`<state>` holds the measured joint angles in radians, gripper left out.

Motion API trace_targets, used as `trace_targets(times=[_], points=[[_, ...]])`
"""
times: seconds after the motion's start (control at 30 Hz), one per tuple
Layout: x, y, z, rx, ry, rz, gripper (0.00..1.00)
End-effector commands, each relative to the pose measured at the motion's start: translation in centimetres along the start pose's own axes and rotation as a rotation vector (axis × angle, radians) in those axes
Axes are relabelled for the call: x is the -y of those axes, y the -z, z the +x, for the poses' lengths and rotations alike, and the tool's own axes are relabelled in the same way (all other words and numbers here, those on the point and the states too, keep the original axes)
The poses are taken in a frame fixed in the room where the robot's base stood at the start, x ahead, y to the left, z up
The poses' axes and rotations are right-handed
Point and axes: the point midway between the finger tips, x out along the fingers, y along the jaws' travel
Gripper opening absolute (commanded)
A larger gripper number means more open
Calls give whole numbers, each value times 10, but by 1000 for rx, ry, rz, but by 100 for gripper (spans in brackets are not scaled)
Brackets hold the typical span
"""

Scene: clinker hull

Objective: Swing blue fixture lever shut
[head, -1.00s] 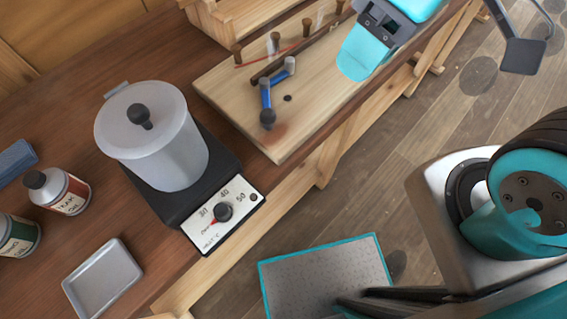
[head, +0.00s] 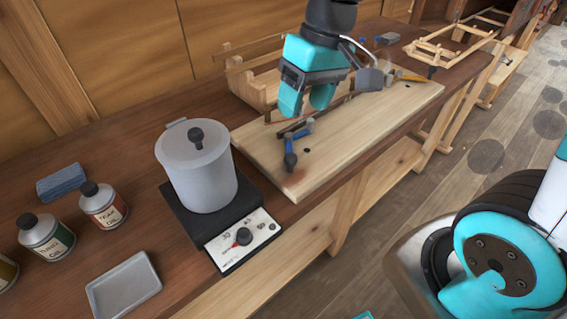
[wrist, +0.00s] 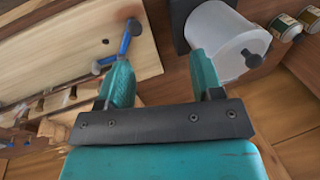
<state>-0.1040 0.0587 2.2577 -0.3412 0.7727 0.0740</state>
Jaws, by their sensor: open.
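The blue fixture lever (head: 297,139) is mounted on the pale wooden board (head: 333,151), near the board's left end. It has a dark round knob at its near end and a grey piece at its other end. It also shows in the wrist view (wrist: 127,38), just beyond my left-hand fingertip. My gripper (head: 308,103) is open and empty above the board, a little behind the lever in the head view. In the wrist view its two teal fingers (wrist: 160,72) are spread apart. I cannot tell whether a finger touches the lever.
A lidded grey pot (head: 205,175) stands on a black hotplate (head: 242,240) left of the board. Oil tins (head: 103,205), a blue cloth (head: 60,183) and a metal tray (head: 124,287) lie further left. A wooden frame (head: 262,80) stands behind the board.

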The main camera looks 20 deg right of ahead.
Motion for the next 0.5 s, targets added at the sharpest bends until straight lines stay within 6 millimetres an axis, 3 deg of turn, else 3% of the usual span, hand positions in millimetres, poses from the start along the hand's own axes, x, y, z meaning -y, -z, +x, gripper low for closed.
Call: trace_targets(times=[0.1, 0.2, 0.37, 0.5], points=[[-35, 29, 11, 21, -30, 107, 60], [-50, 39, 17, 30, -43, 151, 60], [-54, 41, 33, 34, -47, 164, 60], [-55, 39, 61, 37, -46, 162, 60]])
